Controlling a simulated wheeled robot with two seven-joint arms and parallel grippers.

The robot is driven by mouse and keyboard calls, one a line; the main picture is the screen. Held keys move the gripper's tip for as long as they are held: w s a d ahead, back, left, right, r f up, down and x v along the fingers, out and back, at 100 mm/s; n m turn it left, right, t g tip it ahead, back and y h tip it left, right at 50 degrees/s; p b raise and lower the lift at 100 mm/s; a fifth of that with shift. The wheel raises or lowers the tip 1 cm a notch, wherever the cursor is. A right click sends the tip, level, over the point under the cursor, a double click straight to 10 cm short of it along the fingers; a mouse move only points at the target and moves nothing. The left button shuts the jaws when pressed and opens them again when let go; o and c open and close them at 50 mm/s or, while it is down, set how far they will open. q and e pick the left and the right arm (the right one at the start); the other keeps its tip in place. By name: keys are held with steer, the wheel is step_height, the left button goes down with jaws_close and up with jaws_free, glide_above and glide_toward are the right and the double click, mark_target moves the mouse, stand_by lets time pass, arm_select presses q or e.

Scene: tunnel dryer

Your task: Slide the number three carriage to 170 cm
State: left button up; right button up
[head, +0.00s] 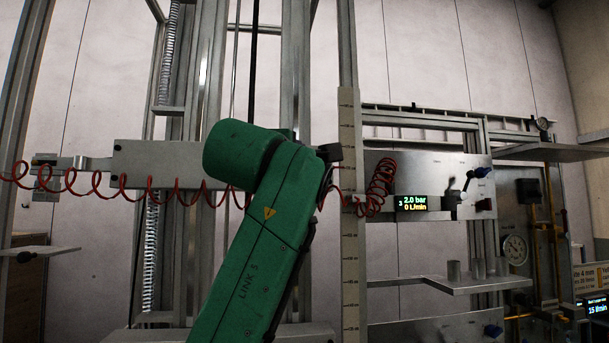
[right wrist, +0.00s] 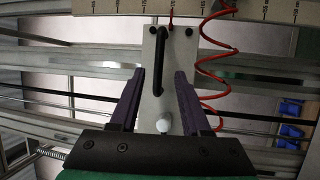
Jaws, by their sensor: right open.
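The carriage (head: 425,170) marked 3 is a pale grey plate; its display (head: 411,202) reads 2.0 bar and 0 L/min. A vertical scale (head: 350,250) with small marks stands beside it; I cannot read its figures. In the right wrist view a grey plate (right wrist: 150,95) bears a black bar handle (right wrist: 158,65) and a white knob (right wrist: 164,125). My right gripper (right wrist: 160,75) is open, one finger on each side of the handle, apparently not gripping it. In the head view my green arm hides the gripper and handle. My left gripper is not in view.
A red coiled hose (head: 100,185) runs across the plate, and red coils (right wrist: 212,75) hang close beside the right finger. A metal shelf (head: 475,284) with small cups stands at right. Vertical posts (head: 295,60) and a gauge (head: 515,248) are nearby.

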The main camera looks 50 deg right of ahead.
arm_select(q)
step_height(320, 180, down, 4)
steer(key=b, duration=0.2)
steer(key=shift+b, duration=0.3)
arm_select(e)
steer(key=v, duration=0.8)
steer(key=shift+a, duration=0.2)
steer(key=shift+s+d, duration=0.1)
